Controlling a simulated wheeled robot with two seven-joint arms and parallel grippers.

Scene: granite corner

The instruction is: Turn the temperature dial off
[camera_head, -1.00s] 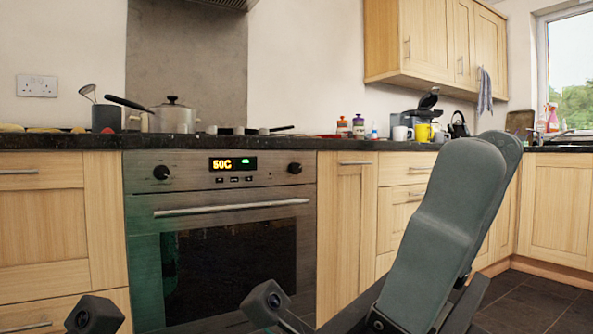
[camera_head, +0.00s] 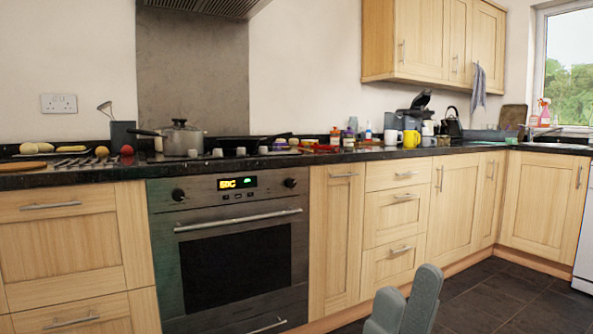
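The oven (camera_head: 236,250) is built in under the counter, with its door shut. Its panel has two round black dials, a left dial (camera_head: 178,195) and a right dial (camera_head: 290,183). I cannot tell from their marks which is the temperature dial, nor read their settings. Between them a lit display (camera_head: 238,183) shows yellow characters, blurred, and a small green sign. Grey rounded parts of my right arm or gripper (camera_head: 405,308) show at the bottom edge, well below and right of the dials, touching nothing. Whether its fingers are open is unclear. My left gripper is out of view.
A lidded pot (camera_head: 180,140) stands on the hob above the oven. The dark counter (camera_head: 75,178) carries food, bottles and mugs. Wooden drawers (camera_head: 72,245) and cupboards (camera_head: 335,240) flank the oven. The dark tiled floor (camera_head: 490,300) is clear at right.

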